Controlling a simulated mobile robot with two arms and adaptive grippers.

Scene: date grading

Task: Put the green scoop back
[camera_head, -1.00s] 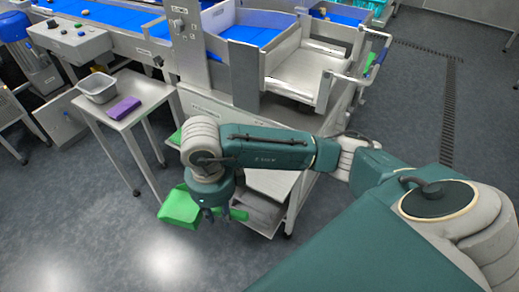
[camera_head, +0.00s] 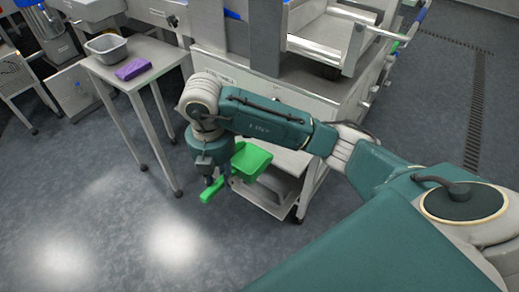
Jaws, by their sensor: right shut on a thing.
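The green scoop (camera_head: 252,159) is held by my right gripper (camera_head: 216,181), which points down at the end of my right arm. The scoop's wide bowl is to the right of the gripper and its handle sticks out to the lower left. The fingers are small and partly hidden against the handle. The scoop is in the air in front of a steel cart, its bowl in front of the cart's lower shelf in the picture. My left gripper is not in view.
A small side table (camera_head: 157,55) at the upper left bears a grey tub (camera_head: 106,47) and a purple cloth-like item (camera_head: 133,69). The steel cart (camera_head: 262,85) stands behind my right arm. The floor (camera_head: 110,225) at the lower left is clear.

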